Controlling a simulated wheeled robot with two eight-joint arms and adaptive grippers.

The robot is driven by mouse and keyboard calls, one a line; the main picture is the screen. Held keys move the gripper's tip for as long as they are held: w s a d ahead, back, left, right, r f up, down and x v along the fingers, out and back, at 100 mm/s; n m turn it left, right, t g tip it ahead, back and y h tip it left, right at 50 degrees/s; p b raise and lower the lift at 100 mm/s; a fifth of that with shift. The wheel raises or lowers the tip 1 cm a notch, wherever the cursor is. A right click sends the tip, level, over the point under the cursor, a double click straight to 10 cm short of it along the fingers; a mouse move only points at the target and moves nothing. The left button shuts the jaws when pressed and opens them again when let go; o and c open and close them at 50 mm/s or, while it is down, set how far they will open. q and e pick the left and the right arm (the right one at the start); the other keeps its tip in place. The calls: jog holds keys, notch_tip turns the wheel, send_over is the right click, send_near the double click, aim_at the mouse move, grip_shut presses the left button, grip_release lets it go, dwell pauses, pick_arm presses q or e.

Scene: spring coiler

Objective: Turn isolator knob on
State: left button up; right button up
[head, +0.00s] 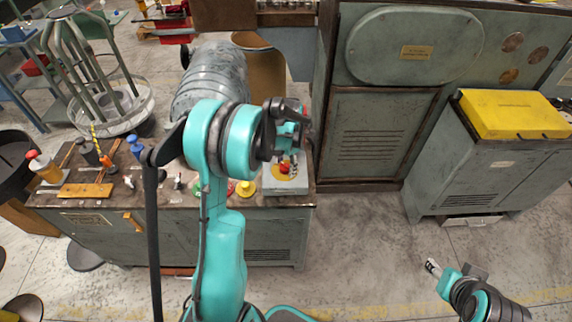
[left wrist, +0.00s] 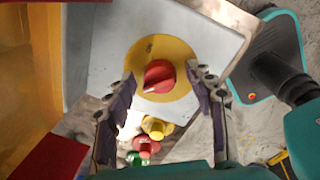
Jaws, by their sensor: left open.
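The isolator knob is red and round with a white mark; it sits on a yellow disc on a light grey box. In the left wrist view the knob (left wrist: 159,78) lies between my left fingertips, its white mark toward the lower left; the yellow disc (left wrist: 172,50) and box face (left wrist: 105,50) show around it. In the head view the knob (head: 284,168) is partly covered by my left gripper (head: 290,132), which hangs just above it. The left fingers are open, one on each side, with no clear contact. My right gripper (head: 433,267) is low at the right, far from the box; its jaw opening is unclear.
Yellow (left wrist: 155,127), red (left wrist: 147,147) and green (left wrist: 137,160) buttons lie just below the knob in the wrist view. The bench (head: 110,215) holds bottles and small tools at left. A tall cabinet (head: 375,130) stands right of the box. Floor in front is clear.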

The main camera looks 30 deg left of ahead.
pick_arm(q)
jog(key=c, duration=1.1)
jog(key=shift+c, duration=0.2)
jog(key=shift+m, duration=0.3)
jog(key=m, duration=0.3)
jog(key=shift+s+m, duration=0.1)
jog(key=shift+m, duration=0.3)
jog(key=m, duration=0.4)
jog(key=shift+s+m+h+b, duration=0.1)
jog(key=shift+m+h+b, duration=0.2)
jog(key=m, duration=0.4)
jog(key=shift+s+m+h, duration=0.15)
jog(key=shift+m+h, duration=0.15)
jog(key=shift+m, duration=2.1)
